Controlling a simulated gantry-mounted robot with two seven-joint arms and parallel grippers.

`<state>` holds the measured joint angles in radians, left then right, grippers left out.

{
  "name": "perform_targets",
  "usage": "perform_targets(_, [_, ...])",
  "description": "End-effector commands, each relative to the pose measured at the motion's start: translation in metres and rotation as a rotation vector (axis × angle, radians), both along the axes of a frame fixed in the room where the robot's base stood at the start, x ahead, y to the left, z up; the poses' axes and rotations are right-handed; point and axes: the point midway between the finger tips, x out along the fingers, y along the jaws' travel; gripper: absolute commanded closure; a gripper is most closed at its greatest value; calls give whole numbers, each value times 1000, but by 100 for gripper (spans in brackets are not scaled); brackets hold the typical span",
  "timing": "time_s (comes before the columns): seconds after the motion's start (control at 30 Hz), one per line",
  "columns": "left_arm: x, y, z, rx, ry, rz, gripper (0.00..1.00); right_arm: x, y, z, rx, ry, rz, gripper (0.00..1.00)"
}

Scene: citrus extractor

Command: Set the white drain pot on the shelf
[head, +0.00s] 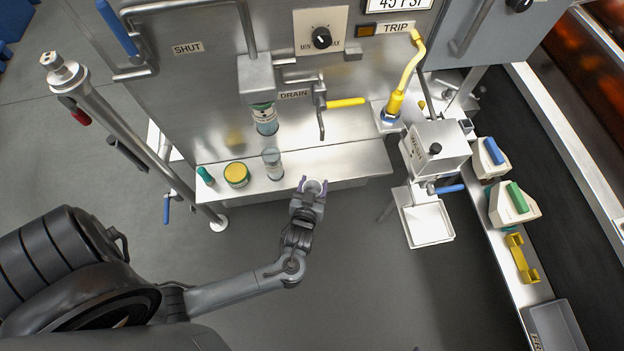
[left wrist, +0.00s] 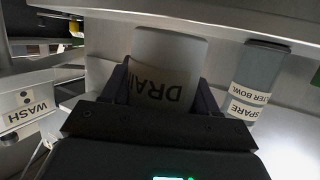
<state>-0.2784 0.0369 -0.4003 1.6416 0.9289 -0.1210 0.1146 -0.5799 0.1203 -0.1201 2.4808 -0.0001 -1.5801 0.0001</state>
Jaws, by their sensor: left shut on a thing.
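My left gripper (head: 312,190) is shut on the white drain pot (head: 315,186), at the front edge of the steel shelf (head: 340,160) in the head view. In the left wrist view the white pot (left wrist: 168,48), with a label reading DRAI, sits between the two dark fingers (left wrist: 165,90). The label's lettering is upside down in that view. I cannot tell whether the pot touches the shelf; its underside is hidden. My right gripper is not in view.
A clear spare filter bowl (head: 272,164), a yellow-lidded tin (head: 236,174) and a green-capped item (head: 205,176) stand on the shelf's left part. Another bowl (head: 264,120) hangs above, near the yellow drain lever (head: 345,102). The shelf's right part is clear.

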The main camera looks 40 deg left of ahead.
Motion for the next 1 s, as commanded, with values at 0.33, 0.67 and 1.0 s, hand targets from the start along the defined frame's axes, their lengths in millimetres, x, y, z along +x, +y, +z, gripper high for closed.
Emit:
perform_targets(0.33, [27,16,-4,0,-2,0,71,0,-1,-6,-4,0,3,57])
perform_targets(0.67, [52,32,-6,0,-2,0,71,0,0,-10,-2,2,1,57])
perform_targets(1.0, [78,47,-7,0,-1,0,71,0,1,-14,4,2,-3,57])
